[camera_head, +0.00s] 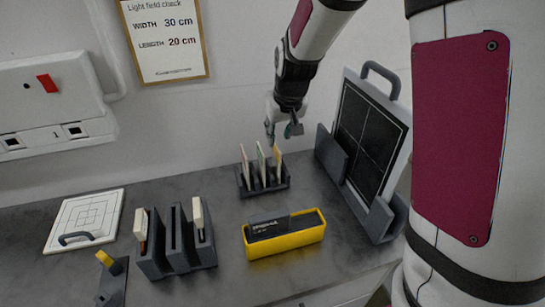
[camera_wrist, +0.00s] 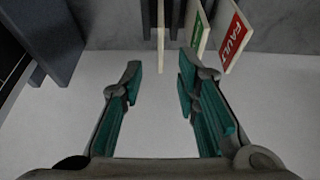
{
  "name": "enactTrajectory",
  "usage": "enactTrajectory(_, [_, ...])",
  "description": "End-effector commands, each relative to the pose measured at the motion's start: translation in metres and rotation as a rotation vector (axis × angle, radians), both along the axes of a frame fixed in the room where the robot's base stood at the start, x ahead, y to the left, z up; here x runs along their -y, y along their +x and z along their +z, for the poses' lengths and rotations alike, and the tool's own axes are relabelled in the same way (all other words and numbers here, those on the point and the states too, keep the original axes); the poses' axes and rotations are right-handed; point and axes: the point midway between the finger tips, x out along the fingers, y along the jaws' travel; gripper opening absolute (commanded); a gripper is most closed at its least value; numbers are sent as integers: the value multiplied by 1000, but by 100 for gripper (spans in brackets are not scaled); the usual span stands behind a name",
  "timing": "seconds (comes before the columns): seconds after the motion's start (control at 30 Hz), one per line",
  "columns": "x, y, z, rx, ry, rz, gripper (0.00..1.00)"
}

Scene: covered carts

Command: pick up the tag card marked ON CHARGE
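Three tag cards stand upright in a small dark rack (camera_head: 264,187) on the counter. In the wrist view the red card (camera_wrist: 235,40) reads FAULT and the green-faced card (camera_wrist: 200,30) stands beside it; its word is too small to read. A third card (camera_wrist: 160,30) is seen edge-on, its face hidden. In the head view a card with yellow (camera_head: 277,157) is at the right of the rack. No ON CHARGE marking is legible. My gripper (camera_wrist: 160,70) is open and empty, above the rack, with the edge-on card lined up with the gap between its fingertips.
A yellow tray (camera_head: 286,242) holding a dark block is in front of the rack. A dark slotted holder (camera_head: 178,259) is at left, near a white panel (camera_head: 84,220). A framed black panel (camera_head: 369,137) stands close at right. A wall lies behind.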

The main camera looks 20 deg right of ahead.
Motion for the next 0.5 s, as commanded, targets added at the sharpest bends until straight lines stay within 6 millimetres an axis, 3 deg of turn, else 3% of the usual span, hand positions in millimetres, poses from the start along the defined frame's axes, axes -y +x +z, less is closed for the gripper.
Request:
enactTrajectory(0.2, [0,14,-36,-2,1,-2,29])
enactTrajectory(0.5, [0,20,-57,-2,1,-2,29])
